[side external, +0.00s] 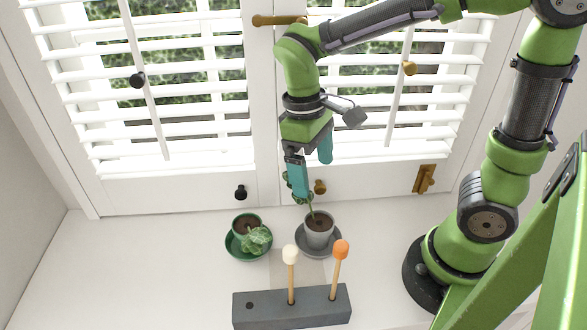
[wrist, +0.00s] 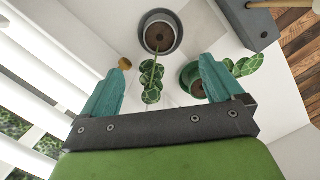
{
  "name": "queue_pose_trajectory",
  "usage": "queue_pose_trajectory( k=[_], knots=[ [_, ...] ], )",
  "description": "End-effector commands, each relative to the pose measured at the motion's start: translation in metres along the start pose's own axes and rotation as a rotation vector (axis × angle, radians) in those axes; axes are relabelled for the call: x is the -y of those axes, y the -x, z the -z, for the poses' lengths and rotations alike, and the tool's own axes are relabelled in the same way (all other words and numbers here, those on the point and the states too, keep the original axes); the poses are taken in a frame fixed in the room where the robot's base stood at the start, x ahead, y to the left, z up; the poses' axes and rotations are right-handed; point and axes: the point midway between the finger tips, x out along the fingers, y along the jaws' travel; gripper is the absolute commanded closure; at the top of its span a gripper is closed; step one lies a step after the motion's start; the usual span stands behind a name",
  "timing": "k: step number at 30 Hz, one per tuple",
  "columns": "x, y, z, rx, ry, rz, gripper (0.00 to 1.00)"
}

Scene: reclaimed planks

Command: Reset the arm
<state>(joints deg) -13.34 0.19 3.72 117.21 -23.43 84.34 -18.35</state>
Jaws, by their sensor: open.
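My gripper (side external: 312,180) has two teal fingers and hangs above the sill, near the grey pot. It is open in the wrist view (wrist: 160,66), with a wide gap between the fingers. The grey pot (side external: 319,236) stands on a grey saucer (side external: 318,254). Its plant (wrist: 151,82) has a thin stem and patterned green leaves, and appears between the fingers in the wrist view. I see no finger closed on it. In the side view a finger partly covers the leaves.
A green pot (side external: 246,225) with a drooping leafy plant (side external: 257,240) stands on a green saucer at left. In front, a grey block (side external: 266,309) holds white-tipped (side external: 291,268) and orange-tipped (side external: 340,262) sticks. White shutters (side external: 180,90) stand close behind. The left sill is clear.

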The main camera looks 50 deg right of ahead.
Motion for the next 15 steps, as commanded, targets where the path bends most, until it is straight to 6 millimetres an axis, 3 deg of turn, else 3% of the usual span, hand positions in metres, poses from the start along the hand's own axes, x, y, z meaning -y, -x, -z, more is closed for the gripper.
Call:
queue_pose_trajectory(
  k=[7,15],
  knots=[
    [0.000,0.026,0.000,-0.001,-0.003,0.000,0.06],
    [-0.002,0.020,0.002,-0.131,-0.088,0.044,0.06]
  ],
)
